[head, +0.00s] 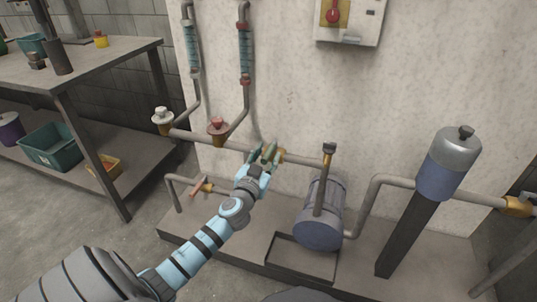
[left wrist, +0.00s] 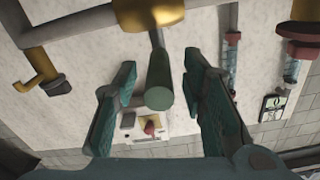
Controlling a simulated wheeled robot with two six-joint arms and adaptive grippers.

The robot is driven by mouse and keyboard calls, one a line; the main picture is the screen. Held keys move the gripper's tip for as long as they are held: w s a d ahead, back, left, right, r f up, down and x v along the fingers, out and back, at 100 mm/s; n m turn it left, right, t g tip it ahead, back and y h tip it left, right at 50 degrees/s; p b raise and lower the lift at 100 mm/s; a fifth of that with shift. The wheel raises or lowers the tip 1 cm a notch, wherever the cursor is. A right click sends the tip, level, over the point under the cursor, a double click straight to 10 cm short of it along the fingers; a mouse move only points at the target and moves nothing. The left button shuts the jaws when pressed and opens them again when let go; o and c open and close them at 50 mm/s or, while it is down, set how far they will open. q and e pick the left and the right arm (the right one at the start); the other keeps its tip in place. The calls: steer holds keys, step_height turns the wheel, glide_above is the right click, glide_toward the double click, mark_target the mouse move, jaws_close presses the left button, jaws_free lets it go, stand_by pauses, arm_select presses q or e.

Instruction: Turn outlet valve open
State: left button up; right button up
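A brass valve body (left wrist: 148,14) sits on the grey pipe, and it also shows in the head view (head: 281,155). A lever with a green grip (left wrist: 159,90) comes out of it towards my left wrist camera. My left gripper (head: 262,152) is open at this valve. In the left wrist view its two green fingers (left wrist: 160,65) stand on either side of the lever, with visible gaps between them and the grip. In the head view the fingers partly hide the lever. I cannot read any label naming the valve. My right gripper is in neither view.
Two flow tubes (head: 244,52) rise on the wall above knobs, one red (head: 217,127), one white (head: 162,115). A red-handled tap (head: 202,188) stands lower left. A blue-grey pump (head: 320,222), a dark post and a workbench (head: 85,62) stand nearby. A wall switch box (head: 348,22) hangs above.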

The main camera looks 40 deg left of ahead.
arm_select(q)
steer(key=shift+x, duration=0.95)
jaws_close()
